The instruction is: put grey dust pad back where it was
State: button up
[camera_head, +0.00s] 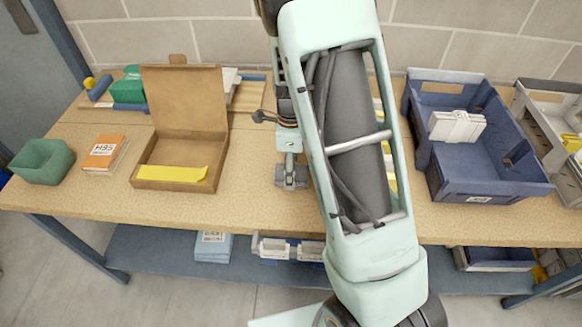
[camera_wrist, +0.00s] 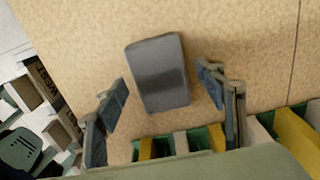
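The grey dust pad (camera_wrist: 158,72) lies on the tan tabletop in the wrist view, a flat dark-grey rounded rectangle. My gripper (camera_wrist: 162,92) is open, with one finger on each side of the pad and bare table showing between the pad and both fingers. In the head view my gripper (camera_head: 291,180) points down over the middle of the table. There I cannot make out the pad, as my gripper and arm cover that area.
An open cardboard box (camera_head: 180,120) with a yellow sheet stands left, beside an orange box (camera_head: 106,153) and a green bin (camera_head: 42,161). A blue crate (camera_head: 495,190) holding a white item stands right. Green and yellow dividers (camera_wrist: 180,143) lie close to my gripper.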

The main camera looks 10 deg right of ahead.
notch_tip(320, 180, up, 12)
jog(key=p, duration=0.1)
jog(key=shift+r, duration=0.2)
dwell(0.3)
dwell(0.5)
